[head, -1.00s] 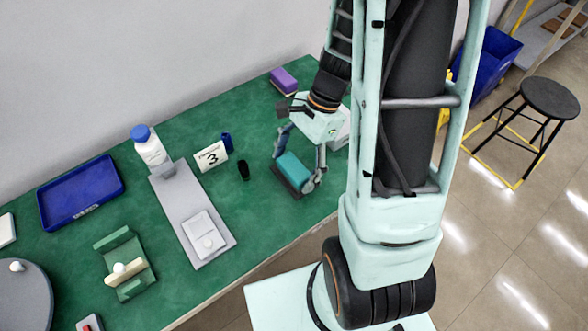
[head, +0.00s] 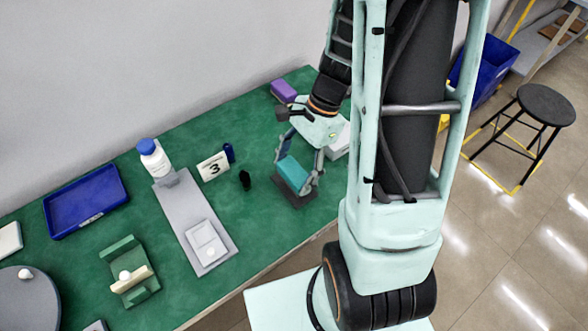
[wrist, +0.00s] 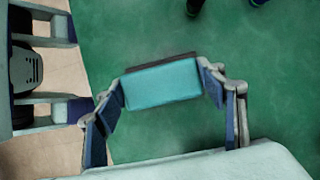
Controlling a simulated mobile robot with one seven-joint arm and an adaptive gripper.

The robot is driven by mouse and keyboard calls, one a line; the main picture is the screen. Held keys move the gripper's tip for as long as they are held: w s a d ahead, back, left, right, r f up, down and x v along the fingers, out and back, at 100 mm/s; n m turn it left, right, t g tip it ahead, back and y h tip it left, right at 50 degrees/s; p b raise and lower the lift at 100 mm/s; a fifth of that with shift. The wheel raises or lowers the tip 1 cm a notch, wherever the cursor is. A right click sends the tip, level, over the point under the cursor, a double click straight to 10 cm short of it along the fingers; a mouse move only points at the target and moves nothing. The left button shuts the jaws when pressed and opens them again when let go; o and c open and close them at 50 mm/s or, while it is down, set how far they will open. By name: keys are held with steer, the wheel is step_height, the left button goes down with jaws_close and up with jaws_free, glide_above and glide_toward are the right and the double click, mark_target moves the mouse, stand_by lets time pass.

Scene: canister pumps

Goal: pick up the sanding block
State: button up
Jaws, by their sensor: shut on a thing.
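The sanding block looks like the teal block (head: 294,172), which also shows in the wrist view (wrist: 163,84). My gripper (head: 299,166) is shut on it, with one blue-padded finger at each end. In the wrist view my gripper (wrist: 163,80) holds the block across the middle of the picture. A dark grey slab (head: 293,193) lies under the block, and its edge shows behind the block in the wrist view (wrist: 160,62). I cannot tell whether a gap separates block and slab.
A purple block (head: 284,91) lies behind my arm. Left of my gripper are a small black object (head: 245,180), a number 3 sign (head: 213,167), a grey board (head: 183,222) and a white bottle (head: 155,160). A blue tray (head: 87,199) lies farther left. Green tabletop is bare around the slab.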

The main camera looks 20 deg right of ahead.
steer(key=s+d+r+p, duration=0.5)
steer(key=s+r, duration=0.5)
steer(key=s, duration=0.3)
steer(key=shift+d+r, duration=0.2)
steer(key=shift+d, duration=0.1)
